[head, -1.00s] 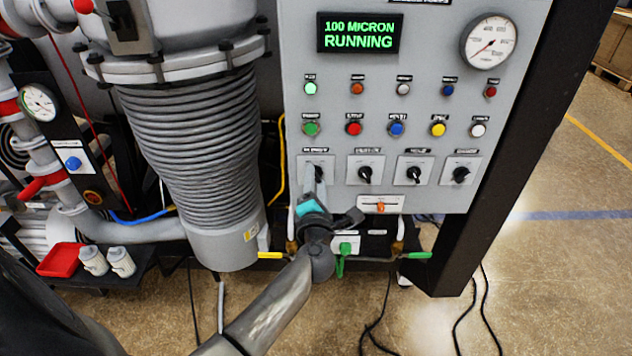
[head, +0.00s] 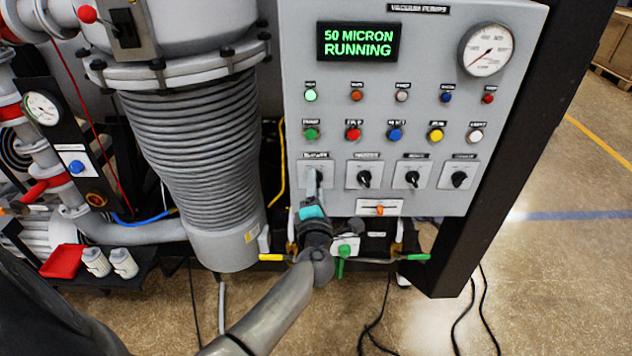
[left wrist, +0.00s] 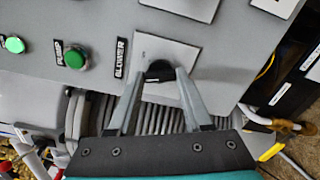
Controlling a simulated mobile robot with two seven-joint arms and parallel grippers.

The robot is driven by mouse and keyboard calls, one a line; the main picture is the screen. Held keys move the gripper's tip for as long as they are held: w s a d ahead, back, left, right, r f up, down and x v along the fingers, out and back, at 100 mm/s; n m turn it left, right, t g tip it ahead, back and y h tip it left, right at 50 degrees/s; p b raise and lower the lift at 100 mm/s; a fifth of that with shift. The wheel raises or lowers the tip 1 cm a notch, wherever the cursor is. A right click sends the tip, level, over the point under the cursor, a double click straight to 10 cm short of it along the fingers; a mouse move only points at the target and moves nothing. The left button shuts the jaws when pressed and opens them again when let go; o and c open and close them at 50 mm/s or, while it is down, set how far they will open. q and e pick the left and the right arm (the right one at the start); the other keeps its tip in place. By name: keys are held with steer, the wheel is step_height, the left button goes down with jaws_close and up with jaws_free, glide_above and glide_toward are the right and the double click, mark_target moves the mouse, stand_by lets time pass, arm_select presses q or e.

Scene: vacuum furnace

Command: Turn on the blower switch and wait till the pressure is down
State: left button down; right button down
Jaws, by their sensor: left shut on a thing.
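The blower switch (left wrist: 159,70) is a black rotary knob on a light square plate, labelled BLOWER in the left wrist view. My left gripper (left wrist: 160,77) is shut on this knob, one finger on each side. In the head view my left gripper (head: 314,184) covers most of the knob, at the left end of the row of rotary switches. The display (head: 358,42) reads 50 MICRON RUNNING in green. The round gauge (head: 486,49) is at the panel's upper right. My right gripper is not in view.
Other black rotary switches (head: 413,178) sit to the right of the blower switch. Coloured buttons (head: 396,134) are above them. A ribbed grey column (head: 195,150) stands left of the panel. Green and yellow handled valves (head: 417,257) are below it.

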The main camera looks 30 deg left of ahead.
arm_select(q)
steer(key=shift+m+p, duration=2.95)
steer(key=shift+m, duration=1.95)
steer(key=shift+f, duration=0.1)
steer(key=shift+c, duration=1.6)
jaws_free()
steer(key=shift+s, duration=0.1)
steer(key=p+v, duration=0.5)
steer(key=v, duration=1)
steer(key=shift+d, duration=0.2)
